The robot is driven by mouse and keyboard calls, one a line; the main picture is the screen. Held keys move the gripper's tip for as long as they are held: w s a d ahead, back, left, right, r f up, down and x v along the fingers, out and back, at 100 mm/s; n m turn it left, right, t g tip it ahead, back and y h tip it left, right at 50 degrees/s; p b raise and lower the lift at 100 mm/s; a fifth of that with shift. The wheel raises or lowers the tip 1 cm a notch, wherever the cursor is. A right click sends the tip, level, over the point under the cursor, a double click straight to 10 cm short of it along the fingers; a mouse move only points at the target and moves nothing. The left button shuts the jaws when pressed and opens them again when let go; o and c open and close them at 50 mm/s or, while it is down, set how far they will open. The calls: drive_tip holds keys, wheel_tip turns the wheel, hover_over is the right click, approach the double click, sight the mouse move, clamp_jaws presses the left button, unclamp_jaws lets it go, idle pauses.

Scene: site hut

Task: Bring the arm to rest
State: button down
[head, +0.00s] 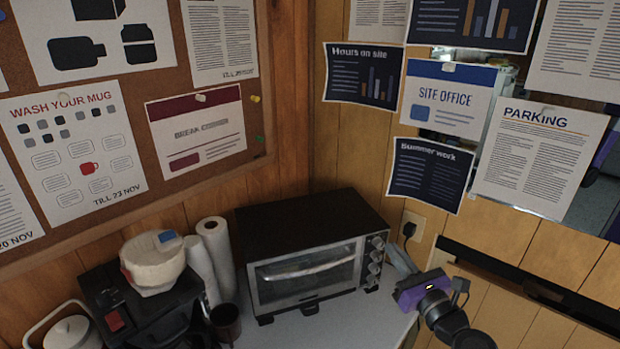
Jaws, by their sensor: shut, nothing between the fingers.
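My arm is at the lower right of the head view, with a purple housing and dark links. My gripper (400,262) is at its far end, shut and empty, beside the right side of the toaster oven (305,276). The fingers are small and dim here. I cannot tell whether they touch the oven or the wall.
The oven stands on a pale worktop (345,322) in the corner. Left of it are paper rolls (214,250), a dark mug (226,322) and a black machine (130,300) with a white round container (153,262) on top. A wall socket (411,226) is behind my gripper.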

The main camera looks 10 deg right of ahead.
drive_tip(key=s+a+r+m+t+h, duration=0.1)
drive_tip(key=s+r+m+t, duration=0.1)
drive_tip(key=s+m, duration=0.45)
drive_tip(key=s+a+r+m+t+h, duration=0.1)
drive_tip(key=s+r+m, duration=0.25)
drive_tip(key=m, duration=0.55)
drive_tip(key=s+a+f+m+g+b, duration=0.1)
drive_tip(key=s+a+f+m+g, duration=0.1)
drive_tip(key=s+m, duration=0.5)
drive_tip(key=s+a+f+m+g+b, duration=0.1)
drive_tip(key=s+a+f+m, duration=0.3)
drive_tip(key=s, duration=1.3)
drive_tip(key=s+a+f+m+g+b, duration=0.1)
drive_tip(key=s+a+f+m+g, duration=0.2)
drive_tip(key=s+f+m, duration=0.3)
drive_tip(key=s+m+g, duration=0.1)
drive_tip(key=s+m, duration=0.4)
drive_tip(key=s, duration=0.2)
